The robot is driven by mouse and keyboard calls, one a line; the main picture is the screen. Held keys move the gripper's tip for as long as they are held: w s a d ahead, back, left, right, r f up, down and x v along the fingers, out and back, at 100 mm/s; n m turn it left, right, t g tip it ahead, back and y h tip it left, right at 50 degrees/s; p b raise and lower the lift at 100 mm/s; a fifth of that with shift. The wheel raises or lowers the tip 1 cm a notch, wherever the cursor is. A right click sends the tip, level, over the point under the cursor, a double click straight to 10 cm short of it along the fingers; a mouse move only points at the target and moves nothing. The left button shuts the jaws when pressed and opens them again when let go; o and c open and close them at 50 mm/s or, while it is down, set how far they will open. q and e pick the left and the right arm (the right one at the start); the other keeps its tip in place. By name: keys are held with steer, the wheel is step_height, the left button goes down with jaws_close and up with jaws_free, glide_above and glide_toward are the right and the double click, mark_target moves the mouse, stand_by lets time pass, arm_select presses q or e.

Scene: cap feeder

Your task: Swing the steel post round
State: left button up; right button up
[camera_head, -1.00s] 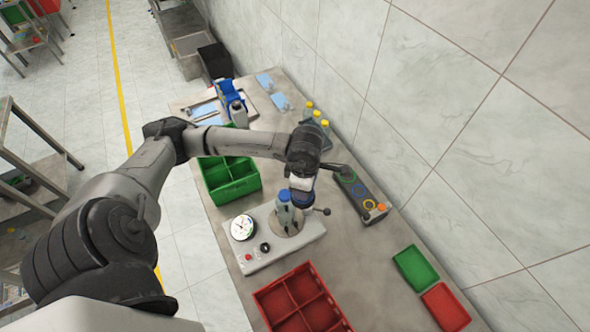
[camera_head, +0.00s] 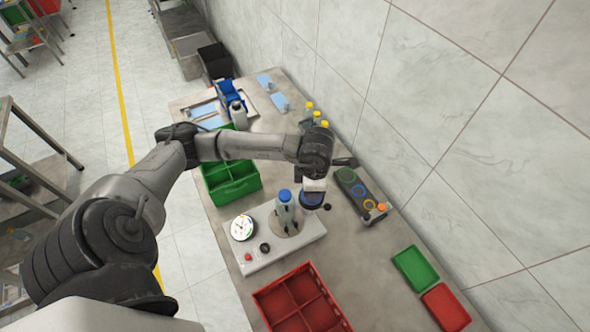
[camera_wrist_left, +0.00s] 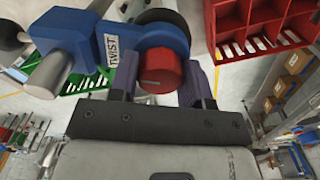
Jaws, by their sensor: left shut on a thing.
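The white machine base (camera_head: 262,257) stands on the bench, with a blue-capped bottle (camera_head: 285,208) upright on its round plate. In the left wrist view a blue head (camera_wrist_left: 160,38) marked TWIST joins a steel cylinder (camera_wrist_left: 48,74), seemingly the steel post, at its left. A red knob (camera_wrist_left: 160,70) sticks out of the blue head. My left gripper (camera_head: 313,196) is over the machine, just right of the bottle. In the wrist view its fingers (camera_wrist_left: 158,85) are closed on either side of the red knob. My gripper and wrist hide most of the post in the head view.
A red divided crate (camera_head: 303,297) stands in front of the machine and a green one (camera_head: 232,187) behind it. To the right lie a dark ring tray (camera_head: 360,192), a green tray (camera_head: 415,269) and a red tray (camera_head: 446,307). Yellow-capped bottles (camera_head: 316,118) stand near the wall.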

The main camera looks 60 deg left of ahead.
arm_select(q)
steer(key=shift+w+d+n, duration=0.2)
steer(key=shift+w+n, duration=0.3)
steer(key=shift+n, duration=0.1)
steer(key=shift+w+d+n, duration=0.15)
steer(key=shift+w+n, duration=0.3)
steer(key=shift+n, duration=0.15)
steer(key=shift+w+n, duration=0.15)
steer(key=shift+n, duration=0.15)
steer(key=shift+d, duration=0.1)
